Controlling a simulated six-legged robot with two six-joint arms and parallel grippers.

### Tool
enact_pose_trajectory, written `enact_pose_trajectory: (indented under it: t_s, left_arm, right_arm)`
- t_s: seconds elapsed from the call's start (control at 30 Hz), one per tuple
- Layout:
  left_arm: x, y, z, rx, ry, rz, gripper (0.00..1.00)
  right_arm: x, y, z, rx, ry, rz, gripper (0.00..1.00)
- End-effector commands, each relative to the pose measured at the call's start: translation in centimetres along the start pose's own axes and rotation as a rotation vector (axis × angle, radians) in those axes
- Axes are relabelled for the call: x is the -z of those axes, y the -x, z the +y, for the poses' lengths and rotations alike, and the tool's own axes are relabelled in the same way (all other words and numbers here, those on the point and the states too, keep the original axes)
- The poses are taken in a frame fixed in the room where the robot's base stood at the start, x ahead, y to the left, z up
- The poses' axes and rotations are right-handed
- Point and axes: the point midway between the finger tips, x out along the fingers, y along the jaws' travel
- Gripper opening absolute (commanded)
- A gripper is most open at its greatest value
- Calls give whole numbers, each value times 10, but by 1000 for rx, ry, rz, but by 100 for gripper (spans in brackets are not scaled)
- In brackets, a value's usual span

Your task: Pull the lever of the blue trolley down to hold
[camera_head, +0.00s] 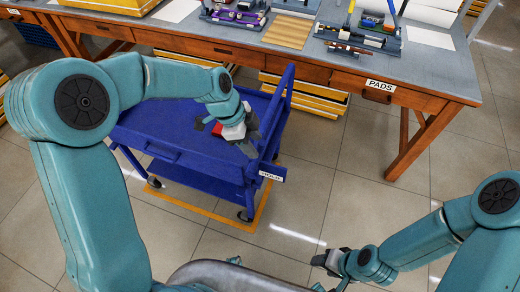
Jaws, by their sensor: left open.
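The blue trolley (165,125) stands in front of the workbench, with a flat top, a lower shelf and dark wheels. A raised blue handle bar (283,95) runs along its right end. A white HOLD label (271,176) sits at its near right corner. My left gripper (252,142) is open over the right part of the trolley top, close to the handle end. A small red part (217,131) shows beside it. I cannot make out the lever clearly; the gripper may hide it. My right gripper (322,261) is low at the bottom, away from the trolley; its jaws are unclear.
The workbench (350,66) with a PADS label (380,85) crosses the back and holds several trays and tools. Yellow stacks (305,97) lie under it. Yellow floor tape (261,207) borders the trolley. The tiled floor (340,190) to the right is clear.

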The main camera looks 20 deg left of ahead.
Motion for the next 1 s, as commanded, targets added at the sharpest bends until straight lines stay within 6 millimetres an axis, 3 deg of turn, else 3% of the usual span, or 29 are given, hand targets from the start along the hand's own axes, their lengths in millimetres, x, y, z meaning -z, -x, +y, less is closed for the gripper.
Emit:
enact_pose_trajectory:
  t_s: [0.1, 0.23, 0.63, 0.77, 0.8, 1.0]
  left_arm:
    - [0, -24, 0, -4, -1, 0, 48]
    - [1, -40, -2, -2, -2, 0, 48]
    - [1, -49, -2, 0, -3, 0, 48]
    - [1, -48, -2, 0, -3, 0, 6]
    - [1, -48, -2, 0, -3, 0, 0]
    - [1, -48, -3, 0, -3, -2, 0]
  right_arm:
    - [0, 0, 0, 0, 0, 0, 53]
    - [0, 0, 0, 0, 0, 0, 53]
    - [0, 0, 0, 0, 0, 0, 53]
    - [0, 0, 0, 0, 0, 0, 53]
    - [0, 0, 0, 0, 0, 0, 53]
    - [0, 0, 0, 0, 0, 0, 53]
